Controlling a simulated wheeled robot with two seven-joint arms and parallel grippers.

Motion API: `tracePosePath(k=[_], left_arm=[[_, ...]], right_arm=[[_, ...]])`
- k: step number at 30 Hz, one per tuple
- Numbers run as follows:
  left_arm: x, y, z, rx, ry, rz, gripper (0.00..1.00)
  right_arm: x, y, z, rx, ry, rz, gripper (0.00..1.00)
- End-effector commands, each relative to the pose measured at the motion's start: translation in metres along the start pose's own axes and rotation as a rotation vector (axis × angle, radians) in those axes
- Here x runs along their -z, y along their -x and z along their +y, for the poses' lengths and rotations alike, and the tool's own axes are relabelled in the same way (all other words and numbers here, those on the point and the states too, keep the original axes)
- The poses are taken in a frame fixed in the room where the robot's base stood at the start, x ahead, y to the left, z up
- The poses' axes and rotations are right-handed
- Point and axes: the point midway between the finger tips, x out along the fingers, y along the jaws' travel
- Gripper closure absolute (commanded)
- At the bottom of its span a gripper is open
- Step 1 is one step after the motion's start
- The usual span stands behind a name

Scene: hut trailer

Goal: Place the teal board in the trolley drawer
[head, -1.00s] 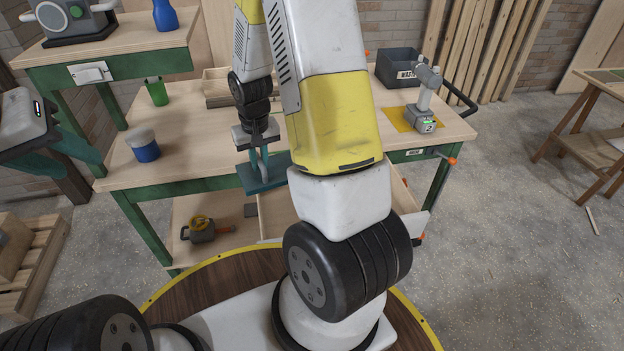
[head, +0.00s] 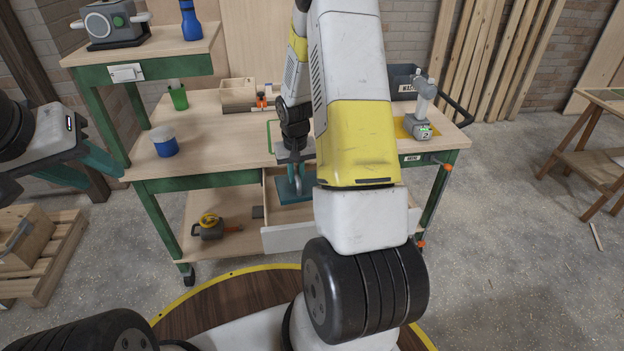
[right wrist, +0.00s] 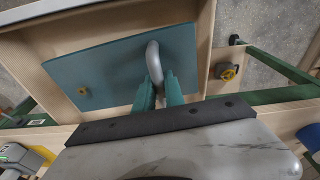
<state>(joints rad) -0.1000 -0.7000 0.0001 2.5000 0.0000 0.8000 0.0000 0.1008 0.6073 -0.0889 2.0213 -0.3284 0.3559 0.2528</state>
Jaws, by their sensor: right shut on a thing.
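The teal board (head: 296,190) has a grey loop handle (right wrist: 154,62) on its upper face. My right gripper (head: 295,170) is shut on this handle, its teal fingers (right wrist: 159,92) on either side of it. The trolley drawer (head: 285,238) is pulled open below the worktop, with a pale front and wooden inside. In the right wrist view, the board (right wrist: 120,68) lies within the drawer walls (right wrist: 205,45), roughly flat. I cannot tell whether it touches the drawer floor. My arm hides the drawer's right part. My left gripper (head: 100,160) is at the left, away from the drawer; its jaw opening is unclear.
The worktop (head: 225,140) above the drawer holds a blue tub (head: 164,143), a green cup (head: 178,97), a wooden box (head: 238,95) and a drill (head: 420,112). A tape-like yellow and grey tool (head: 210,226) lies on the lower shelf.

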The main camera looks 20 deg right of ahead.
Motion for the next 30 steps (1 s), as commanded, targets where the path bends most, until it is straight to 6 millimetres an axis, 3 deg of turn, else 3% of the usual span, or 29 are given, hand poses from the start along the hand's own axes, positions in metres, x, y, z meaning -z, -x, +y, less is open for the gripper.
tracePosePath(k=[6,12,21,30], left_arm=[[0.000,0.000,0.000,0.000,0.000,0.000,0.60],[0.000,0.000,0.000,0.000,0.000,0.000,0.60],[0.000,0.000,0.000,0.000,0.000,0.000,0.60],[0.000,0.000,0.000,0.000,0.000,0.000,0.60]], right_arm=[[0.015,-0.021,0.038,-0.009,-0.059,0.000,1.00],[0.022,-0.036,0.062,-0.014,-0.095,0.000,1.00],[0.015,-0.087,0.065,-0.015,-0.099,0.000,1.00],[0.011,-0.115,0.064,-0.015,-0.099,-0.001,1.00]])
